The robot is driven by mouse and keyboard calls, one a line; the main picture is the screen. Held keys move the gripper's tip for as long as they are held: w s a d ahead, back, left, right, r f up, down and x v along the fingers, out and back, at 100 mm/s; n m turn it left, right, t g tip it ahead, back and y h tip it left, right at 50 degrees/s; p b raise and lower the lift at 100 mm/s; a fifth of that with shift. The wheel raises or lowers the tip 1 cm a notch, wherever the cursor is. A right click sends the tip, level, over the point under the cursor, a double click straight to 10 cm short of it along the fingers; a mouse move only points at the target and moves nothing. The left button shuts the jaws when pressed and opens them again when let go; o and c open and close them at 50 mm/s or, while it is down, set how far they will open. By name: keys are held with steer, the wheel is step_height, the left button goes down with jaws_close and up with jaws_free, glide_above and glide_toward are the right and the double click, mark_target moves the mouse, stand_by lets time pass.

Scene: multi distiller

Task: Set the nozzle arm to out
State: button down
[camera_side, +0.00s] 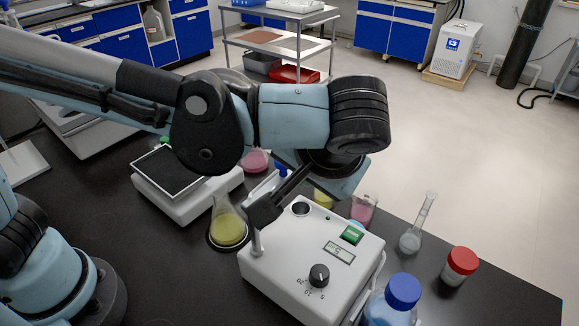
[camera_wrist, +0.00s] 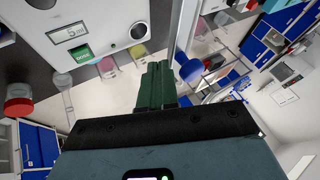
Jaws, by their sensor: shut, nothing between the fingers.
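The white dispenser (camera_side: 300,262) stands on the black bench in the side view, with a knob, a small display and a green button on its face. It fills the top left of the wrist view (camera_wrist: 90,18). Its nozzle arm (camera_side: 266,186) is a pale bar on a post at the left, with a blue end (camera_side: 282,169); the bar (camera_wrist: 180,30) and blue end (camera_wrist: 191,70) also show in the wrist view. My gripper (camera_side: 263,211) is shut and empty, beside the bar; its fingertips (camera_wrist: 158,66) lie just left of it. I cannot tell whether they touch.
A flask of yellow liquid (camera_side: 228,228) stands left of the dispenser, near a balance (camera_side: 185,190). A blue-capped bottle (camera_side: 401,292), a red-capped jar (camera_side: 460,264) and a volumetric flask (camera_side: 413,240) stand to the right. Beakers of coloured liquid stand behind.

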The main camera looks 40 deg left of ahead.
steer(key=shift+w+a, duration=0.15)
steer(key=shift+a, duration=0.2)
stand_by(0.4)
steer(key=shift+w+a, duration=0.25)
steer(key=shift+a, duration=0.95)
steer(key=s+a+n, duration=0.1)
steer(key=s+a, duration=0.2)
steer(key=a, duration=0.3)
steer(key=shift+a+n+g, duration=0.25)
steer(key=shift+n+g, duration=0.05)
steer(key=shift+s+y, duration=0.1)
steer(key=shift+y, duration=0.2)
